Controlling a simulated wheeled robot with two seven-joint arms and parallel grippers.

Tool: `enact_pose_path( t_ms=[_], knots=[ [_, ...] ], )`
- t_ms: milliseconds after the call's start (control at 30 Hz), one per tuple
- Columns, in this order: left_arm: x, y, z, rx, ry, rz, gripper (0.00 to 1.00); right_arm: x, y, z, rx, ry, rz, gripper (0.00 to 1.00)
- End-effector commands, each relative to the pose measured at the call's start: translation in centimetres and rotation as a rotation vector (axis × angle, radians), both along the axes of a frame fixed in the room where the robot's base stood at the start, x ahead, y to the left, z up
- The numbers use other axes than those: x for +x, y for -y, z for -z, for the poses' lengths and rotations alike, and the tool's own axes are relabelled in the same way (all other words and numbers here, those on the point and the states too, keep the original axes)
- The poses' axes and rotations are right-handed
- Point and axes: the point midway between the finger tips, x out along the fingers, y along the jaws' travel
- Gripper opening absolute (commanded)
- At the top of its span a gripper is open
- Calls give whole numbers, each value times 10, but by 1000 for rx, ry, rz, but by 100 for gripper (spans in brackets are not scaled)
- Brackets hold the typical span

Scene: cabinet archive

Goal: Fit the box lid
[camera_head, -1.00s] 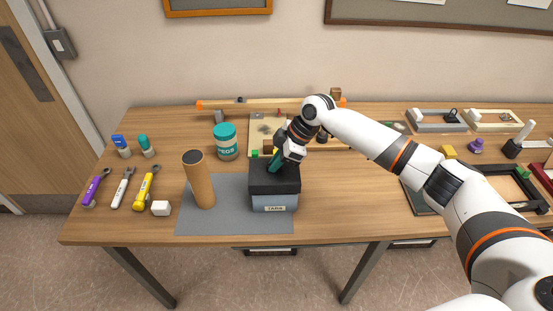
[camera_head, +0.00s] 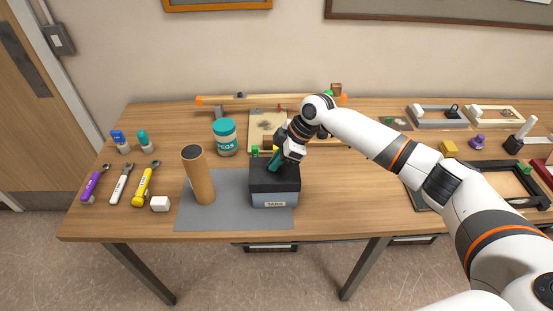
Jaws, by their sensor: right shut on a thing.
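The box (camera_head: 275,200) is grey-blue with a front label that seems to read TABS, and it stands on the grey mat at the table's front. The black lid (camera_head: 287,181) sits over the top of the box and covers its opening. It looks about level, but I cannot tell whether it is fully seated. My right gripper (camera_head: 275,161) is over the lid, its dark teal fingers shut at the middle of the lid's top. The fingers hide the grip point. My left gripper is not in view.
A cardboard tube (camera_head: 199,177) stands left of the box on the grey mat (camera_head: 230,215). A teal-lidded jar (camera_head: 226,138) and a wooden board (camera_head: 262,122) are behind. Trays and frames crowd the right.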

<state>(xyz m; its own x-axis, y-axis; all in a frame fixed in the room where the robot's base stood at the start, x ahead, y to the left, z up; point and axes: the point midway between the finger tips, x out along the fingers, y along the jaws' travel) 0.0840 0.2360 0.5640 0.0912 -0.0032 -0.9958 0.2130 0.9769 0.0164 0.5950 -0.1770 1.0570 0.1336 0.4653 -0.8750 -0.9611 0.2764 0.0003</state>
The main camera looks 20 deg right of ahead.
Motion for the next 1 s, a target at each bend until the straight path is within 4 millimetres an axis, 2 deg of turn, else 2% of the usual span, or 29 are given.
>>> enact_pose_path(
  t_ms=[800,1000],
  knots=[
    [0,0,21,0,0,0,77,0,0,34,1,0,0,0],
    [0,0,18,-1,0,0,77,0,0,32,1,0,0,0]
  ],
)
